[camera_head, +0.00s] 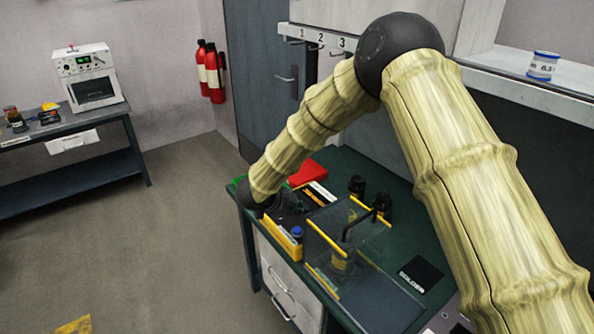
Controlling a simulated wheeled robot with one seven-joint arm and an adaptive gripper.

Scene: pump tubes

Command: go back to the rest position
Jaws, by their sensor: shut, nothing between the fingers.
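My arm crosses the view from the lower right, bends at a black joint near the top, and comes down to the left end of the green workbench (405,180). My gripper (291,217) is a small dark shape at the arm's end, low over the bench beside a yellow rack (281,238). It looks shut and empty, but its fingertips are hard to tell from the dark things around them. A blue-capped tube (297,232) stands at the rack's right end, close to the gripper.
Clear panels with yellow edges (327,240) stand on the bench around a bottle (342,262) and a black bent tube (357,224). Two dark round-topped items (357,185) stand behind. A red object (308,173) lies at the back left. Open floor (180,240) lies left.

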